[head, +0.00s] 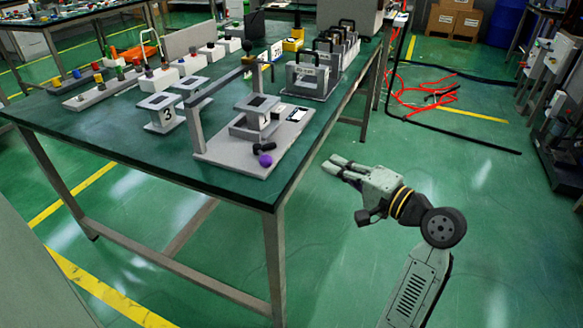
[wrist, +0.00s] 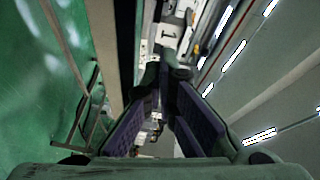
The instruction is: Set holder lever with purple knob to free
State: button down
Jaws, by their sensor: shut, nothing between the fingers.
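The purple knob (head: 265,160) sits at the front corner of a grey holder plate (head: 225,151) near the table's right edge. A short black lever (head: 264,147) shows just above the knob. A grey block marked 1 (head: 262,112) stands on this plate, under a raised bar. My gripper (head: 331,162) is off the table's right side, over the floor, its fingers pointing left toward the holder. It is shut and empty, clear of the knob. In the wrist view the fingertips (wrist: 166,68) meet, with a block marked 1 (wrist: 172,31) beyond them; the knob cannot be made out there.
The green table (head: 110,148) also bears a block marked 3 (head: 163,112), a row of grey units with black handles (head: 312,75) and white boxes behind. The upright post and bar (head: 196,130) rise beside the holder. Floor right of the table is open; red cables (head: 400,95) lie farther back.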

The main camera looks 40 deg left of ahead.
aim_at(288, 168)
jog(key=a, duration=0.3)
jog(key=a+p, duration=0.1)
jog(key=a, duration=0.3)
jog(key=s+a+p, duration=0.1)
jog(key=a, duration=0.3)
jog(key=shift+s+f, duration=0.1)
jog(key=shift+f, duration=0.3)
jog(key=shift+s+a+f+p, duration=0.1)
jog(key=shift+s+f+p, duration=0.05)
jog(key=shift+s+p, duration=0.2)
jog(key=shift+s, duration=0.15)
